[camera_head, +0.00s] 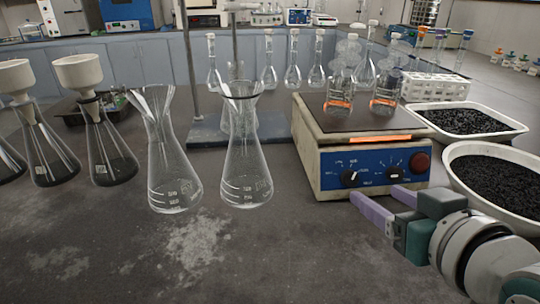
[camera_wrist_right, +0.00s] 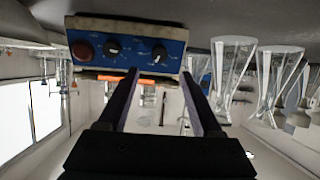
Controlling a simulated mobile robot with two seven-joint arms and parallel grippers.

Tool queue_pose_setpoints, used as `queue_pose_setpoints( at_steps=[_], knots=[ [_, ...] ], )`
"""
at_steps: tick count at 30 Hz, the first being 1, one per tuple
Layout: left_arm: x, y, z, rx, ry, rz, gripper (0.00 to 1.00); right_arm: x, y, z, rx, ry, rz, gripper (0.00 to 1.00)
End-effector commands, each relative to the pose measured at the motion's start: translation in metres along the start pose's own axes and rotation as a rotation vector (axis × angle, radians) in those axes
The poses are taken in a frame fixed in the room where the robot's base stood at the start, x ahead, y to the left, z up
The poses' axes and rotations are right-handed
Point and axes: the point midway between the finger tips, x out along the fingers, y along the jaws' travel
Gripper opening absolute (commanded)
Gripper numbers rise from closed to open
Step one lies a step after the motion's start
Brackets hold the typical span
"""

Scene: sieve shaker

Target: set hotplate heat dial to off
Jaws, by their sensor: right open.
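The hotplate (camera_head: 318,158) stands right of centre in the head view, with a blue front panel. The panel carries a left dial (camera_head: 349,177), a right dial (camera_head: 395,173) and a red round button (camera_head: 420,162). The lettering is too small to tell which dial is heat. My right gripper (camera_head: 378,197) is open and empty, just in front of the panel. In the right wrist view the panel appears upside down, and the dial (camera_wrist_right: 159,53) that is left in the head view lies between the open fingers (camera_wrist_right: 160,73), beyond their tips. My left gripper is out of view.
Glass vessels (camera_head: 338,90) stand on the hotplate, above an orange glowing strip (camera_head: 365,138). Two conical flasks (camera_head: 245,180) with funnels stand to its left. Trays of black granules (camera_head: 458,152) and a white rack (camera_head: 436,88) are at right.

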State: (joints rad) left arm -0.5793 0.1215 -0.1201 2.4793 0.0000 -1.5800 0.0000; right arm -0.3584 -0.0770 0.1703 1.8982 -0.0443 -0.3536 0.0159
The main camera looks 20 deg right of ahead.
Motion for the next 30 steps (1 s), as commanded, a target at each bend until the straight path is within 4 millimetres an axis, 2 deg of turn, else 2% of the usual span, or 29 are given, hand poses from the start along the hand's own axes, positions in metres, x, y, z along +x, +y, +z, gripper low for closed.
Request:
queue_pose_setpoints(
  at_steps=[15,21,28,30],
  knots=[
    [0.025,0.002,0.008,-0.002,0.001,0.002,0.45,0.083,0.0,0.0,-0.001,0.002,0.0,0.67],
    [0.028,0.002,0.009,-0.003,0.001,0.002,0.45,0.095,0.0,-0.001,-0.001,0.0,0.0,0.67],
    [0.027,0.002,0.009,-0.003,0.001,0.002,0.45,0.096,0.0,-0.001,-0.001,0.0,0.0,0.67],
    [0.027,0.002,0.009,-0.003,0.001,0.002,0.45,0.096,0.0,-0.001,-0.001,0.0,0.0,0.61]
  ],
)
